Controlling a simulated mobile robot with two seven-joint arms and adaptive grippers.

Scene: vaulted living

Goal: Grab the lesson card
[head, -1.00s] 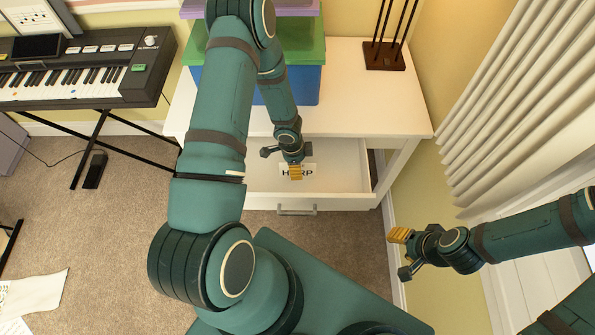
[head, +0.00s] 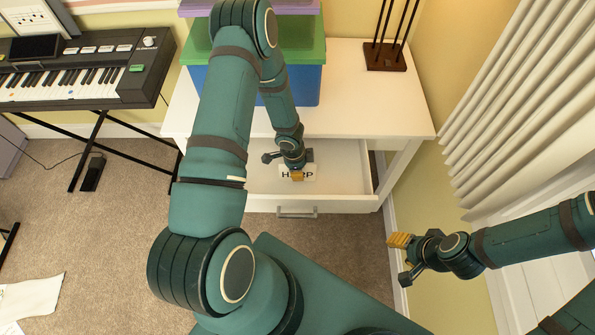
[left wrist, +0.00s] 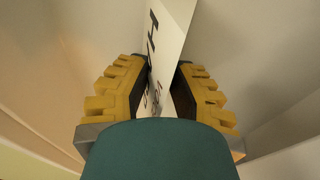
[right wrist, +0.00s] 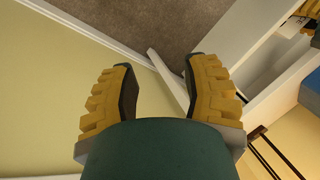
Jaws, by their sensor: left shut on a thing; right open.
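In the left wrist view the card (left wrist: 172,28) stands on edge between the yellow finger pads. My left gripper (head: 297,176) is inside the drawer, shut on the card, and covers its middle letters. It also shows in the left wrist view (left wrist: 160,95). My right gripper (head: 400,258) is open and empty, off to the right beside the wall, and shows in the right wrist view (right wrist: 160,95).
The pulled-out white drawer (head: 345,180) has a grey handle (head: 297,212) and belongs to a white cabinet (head: 365,105). A blue bin with a green lid (head: 308,52) and a dark rack (head: 386,57) stand on top. A keyboard (head: 75,75) on a stand is at left.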

